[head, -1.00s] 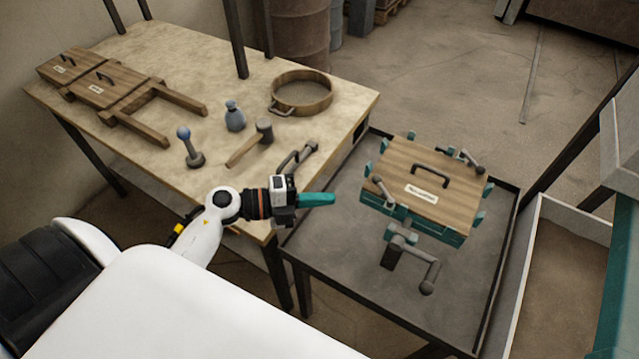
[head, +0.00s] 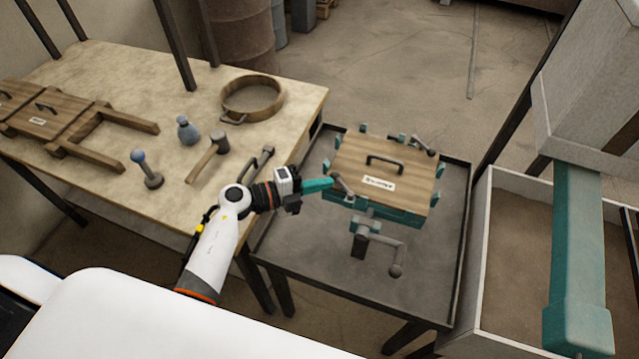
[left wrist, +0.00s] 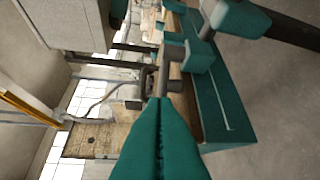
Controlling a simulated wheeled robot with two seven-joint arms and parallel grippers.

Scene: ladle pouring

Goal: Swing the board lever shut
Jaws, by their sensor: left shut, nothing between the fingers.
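The wooden board (head: 405,163) lies flat on a teal frame (head: 397,218) with teal clips around its edge, and has a dark handle (head: 385,160) and a white label. A grey lever (head: 343,184) stands at its near left corner. A second grey lever (head: 424,146) sits at the far right corner. My left gripper (head: 330,183), with teal fingers, is shut and empty, its tips right by the near left lever. In the left wrist view the shut fingertips (left wrist: 161,102) overlap the grey lever (left wrist: 173,78); I cannot tell if they touch. My right gripper is out of view.
A crank (head: 396,258) hangs below the frame over a dark metal tray table (head: 300,250). The wooden workbench (head: 110,190) at left holds a mallet (head: 210,155), a round sieve (head: 253,98) and other tools. A sand box (head: 480,275) stands at right.

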